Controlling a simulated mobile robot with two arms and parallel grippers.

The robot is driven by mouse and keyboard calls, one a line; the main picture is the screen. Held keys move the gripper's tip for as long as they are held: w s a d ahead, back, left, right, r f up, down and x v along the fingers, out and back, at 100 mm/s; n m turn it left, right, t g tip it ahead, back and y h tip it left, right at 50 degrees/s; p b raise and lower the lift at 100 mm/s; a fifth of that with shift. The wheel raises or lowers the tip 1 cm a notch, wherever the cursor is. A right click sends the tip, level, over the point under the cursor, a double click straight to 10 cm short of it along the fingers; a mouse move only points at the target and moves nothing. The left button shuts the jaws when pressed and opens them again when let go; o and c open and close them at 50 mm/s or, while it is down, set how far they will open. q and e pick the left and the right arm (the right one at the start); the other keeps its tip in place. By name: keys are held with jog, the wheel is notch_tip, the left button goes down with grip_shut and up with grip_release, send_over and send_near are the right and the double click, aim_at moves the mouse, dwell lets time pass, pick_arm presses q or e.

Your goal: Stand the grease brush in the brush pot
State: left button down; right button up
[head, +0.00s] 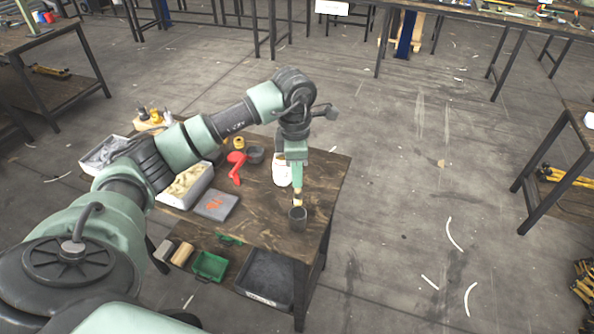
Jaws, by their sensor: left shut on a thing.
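My left gripper (298,183) points down over the front right part of the wooden bench. It is shut on the grease brush (297,199), of which a small tan and pale part shows below the fingers. The brush pot (297,220), a small dark grey cylinder, stands on the bench directly below the brush in the picture. Whether the brush's lower end is inside the pot or just above its rim I cannot tell. My right gripper is not in view.
On the bench (262,222), a white container (281,172) stands behind the gripper. A red tool (237,166), a grey flat box (216,205) and a bin of tan pieces (187,184) lie to the left. A green crate (210,266) and a dark tray (266,277) sit on the lower shelf.

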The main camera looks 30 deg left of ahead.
aim_at(297, 191)
pick_arm(q)
jog(key=shift+f+b, duration=0.4)
jog(key=shift+f, duration=0.5)
jog(key=shift+f+b, duration=0.45)
jog(key=shift+f, duration=0.25)
jog(key=shift+f+b, duration=1.8)
jog(key=shift+f, duration=0.5)
jog(key=c, duration=1.3)
grip_release()
jog(key=shift+o, duration=0.2)
